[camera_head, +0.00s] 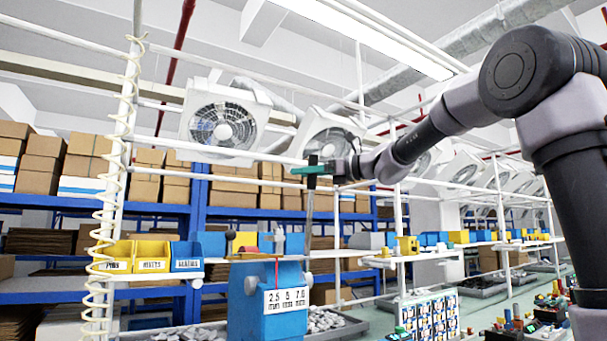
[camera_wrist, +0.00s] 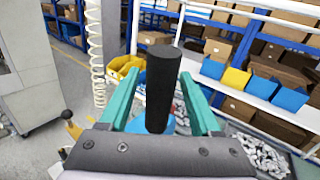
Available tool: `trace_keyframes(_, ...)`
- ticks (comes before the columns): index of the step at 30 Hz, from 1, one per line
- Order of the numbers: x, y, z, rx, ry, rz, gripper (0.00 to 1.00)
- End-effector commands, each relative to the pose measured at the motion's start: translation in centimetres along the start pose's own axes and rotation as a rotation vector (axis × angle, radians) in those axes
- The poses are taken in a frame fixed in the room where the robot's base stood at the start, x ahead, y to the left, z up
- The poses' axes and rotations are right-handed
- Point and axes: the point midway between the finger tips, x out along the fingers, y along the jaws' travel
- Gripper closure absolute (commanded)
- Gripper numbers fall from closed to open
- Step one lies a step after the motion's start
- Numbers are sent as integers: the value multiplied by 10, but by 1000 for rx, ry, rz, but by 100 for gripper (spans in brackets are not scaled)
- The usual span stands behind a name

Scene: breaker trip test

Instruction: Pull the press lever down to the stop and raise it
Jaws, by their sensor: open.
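The blue press (camera_head: 268,318) stands on the bench at lower centre in the head view, with a white number plate on its front. Its lever (camera_head: 309,225) is a grey rod standing nearly upright at the press's right side, with a dark grip at the top. My gripper (camera_head: 318,170) is at that grip, high above the press. In the wrist view the black lever grip (camera_wrist: 163,85) stands between the two teal fingers of my gripper (camera_wrist: 160,75). The fingers are apart, with visible gaps on both sides of the grip. The press body is mostly hidden there.
Yellow and blue bins (camera_head: 152,257) sit on a rail left of the press. A white post with a coiled cord (camera_head: 110,190) stands further left. Trays of metal parts (camera_head: 335,322) flank the press. A component rack (camera_head: 428,318) stands to the right.

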Motion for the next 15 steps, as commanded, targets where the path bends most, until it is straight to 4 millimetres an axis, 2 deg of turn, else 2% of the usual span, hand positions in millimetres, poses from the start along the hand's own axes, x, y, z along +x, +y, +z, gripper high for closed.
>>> trace_keyframes(4, 8, 0, 0, 0, -1, 0, 36)
trace_keyframes(12, 9, 0, 0, 0, 0, -1, 36)
trace_keyframes(14, 9, 0, 0, 0, 0, -1, 59)
trace_keyframes(15, 9, 0, 0, 0, 0, -1, 74)
